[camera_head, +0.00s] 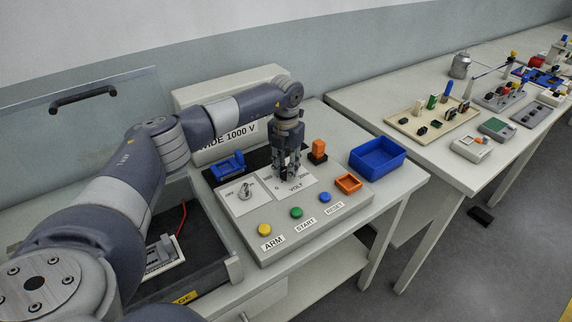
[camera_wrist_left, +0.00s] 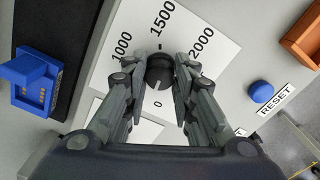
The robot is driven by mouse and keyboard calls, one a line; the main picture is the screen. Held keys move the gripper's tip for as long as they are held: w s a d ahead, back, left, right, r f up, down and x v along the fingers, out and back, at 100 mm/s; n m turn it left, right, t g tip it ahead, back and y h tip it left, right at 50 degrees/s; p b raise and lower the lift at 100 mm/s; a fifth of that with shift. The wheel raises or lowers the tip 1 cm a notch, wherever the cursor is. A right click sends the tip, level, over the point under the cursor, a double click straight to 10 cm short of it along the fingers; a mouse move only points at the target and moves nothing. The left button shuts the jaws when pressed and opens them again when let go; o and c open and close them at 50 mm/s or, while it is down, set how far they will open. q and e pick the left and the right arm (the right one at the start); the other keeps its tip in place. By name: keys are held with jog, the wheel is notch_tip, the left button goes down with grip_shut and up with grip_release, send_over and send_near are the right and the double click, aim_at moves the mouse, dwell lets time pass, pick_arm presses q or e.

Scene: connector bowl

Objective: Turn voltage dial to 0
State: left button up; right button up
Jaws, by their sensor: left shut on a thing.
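The voltage dial is a round black knob (camera_wrist_left: 160,72) on a white scale plate (camera_wrist_left: 128,22) marked 0, 1000, 1500 and 2000 in the left wrist view. A light line on the knob's near side appears to point toward the 0 mark. My left gripper (camera_wrist_left: 160,82) is shut on the knob, one finger on each side. In the head view my left gripper (camera_head: 287,177) reaches down onto the VOLT plate (camera_head: 300,182) and hides most of the dial. My right gripper is not in view.
An OFF switch (camera_head: 244,191) sits left of the dial. Yellow (camera_head: 264,229), green (camera_head: 296,212) and blue (camera_head: 325,197) buttons line the panel front. A blue connector (camera_head: 229,165), orange tray (camera_head: 348,183) and blue bin (camera_head: 378,158) are nearby.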

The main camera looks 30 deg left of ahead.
pick_arm(q)
jog(key=n, duration=0.3)
jog(key=shift+r+n+p, duration=0.1)
jog(key=shift+n+p, duration=0.2)
jog(key=shift+p, duration=0.05)
dwell(0.4)
jog(key=o, duration=1.1)
jog(key=shift+c, duration=0.2)
notch_tip(320, 180, up, 12)
